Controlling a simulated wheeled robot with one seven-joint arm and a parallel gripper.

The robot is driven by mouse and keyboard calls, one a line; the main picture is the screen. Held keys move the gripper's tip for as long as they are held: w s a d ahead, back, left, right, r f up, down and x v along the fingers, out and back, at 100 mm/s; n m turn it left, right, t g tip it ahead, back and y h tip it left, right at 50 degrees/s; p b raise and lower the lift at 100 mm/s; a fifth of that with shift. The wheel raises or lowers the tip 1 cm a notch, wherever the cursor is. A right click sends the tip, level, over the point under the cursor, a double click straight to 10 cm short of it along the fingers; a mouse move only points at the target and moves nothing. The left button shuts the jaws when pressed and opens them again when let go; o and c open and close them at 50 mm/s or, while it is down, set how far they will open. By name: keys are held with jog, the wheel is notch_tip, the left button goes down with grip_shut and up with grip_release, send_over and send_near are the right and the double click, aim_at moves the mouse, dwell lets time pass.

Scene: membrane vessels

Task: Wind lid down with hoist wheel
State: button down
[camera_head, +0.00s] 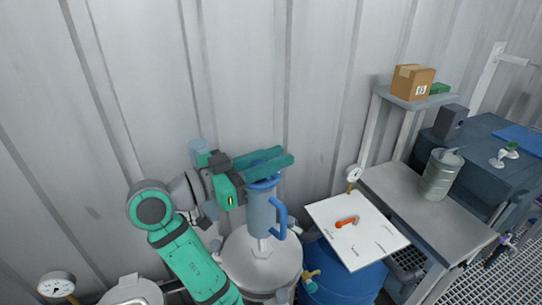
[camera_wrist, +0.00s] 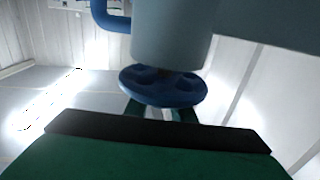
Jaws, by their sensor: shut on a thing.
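The blue hoist wheel (camera_wrist: 158,86) is a disc with recesses at the end of a grey-blue cylinder (camera_wrist: 172,35). In the head view the cylinder (camera_head: 261,212) stands upright, with a blue curved bar (camera_head: 281,222) on its right side. The wheel (camera_head: 265,184) shows only in part at its top, beneath my gripper. My gripper (camera_head: 262,165) is shut on the wheel; its green fingertips (camera_wrist: 160,112) reach the wheel's rim. Below the cylinder is the pale grey round lid (camera_head: 245,262) of a vessel. Whether the lid is seated or raised cannot be told.
A blue drum (camera_head: 345,285) stands right of the vessel, with a white board (camera_head: 378,232) bearing an orange-handled tool above it. A gauge (camera_head: 354,174) stands behind. A grey bench (camera_head: 400,192) with a metal canister (camera_head: 441,175) is further right. A corrugated wall (camera_head: 240,80) closes the back.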

aim_at(276, 177)
jog(key=m+g+h, duration=0.1)
jog(key=m+g, duration=0.1)
jog(key=g, duration=0.1)
jog(key=s+m+g+h, duration=0.1)
jog(key=m+g, duration=0.1)
jog(key=g, duration=0.2)
jog(key=shift+s+d+f+m, duration=0.15)
jog(key=shift+d+m, duration=0.05)
jog(key=shift+m, duration=0.1)
jog(key=m+g, duration=0.1)
jog(key=g, duration=0.1)
jog(key=s+m+g, duration=0.1)
jog(key=g, duration=0.1)
jog(key=shift+m, duration=0.4)
jog(key=shift+s+a+m+g+y, duration=0.1)
jog(key=shift+s+m+g+y, duration=0.15)
jog(key=shift+m+g, duration=0.55)
jog(key=shift+s+m+g+y, duration=0.1)
jog(key=shift+m+g+y, duration=0.3)
jog(key=shift+g, duration=0.65)
jog(key=shift+s+a+m+g+y, duration=0.1)
jog(key=shift+s+m+g+y, duration=0.15)
jog(key=shift+m+g, duration=0.55)
jog(key=shift+g, duration=0.25)
jog(key=c, duration=1.6)
grip_release()
jog(key=shift+d, duration=0.1)
jog(key=shift+o, duration=0.4)
jog(key=v, duration=1.1)
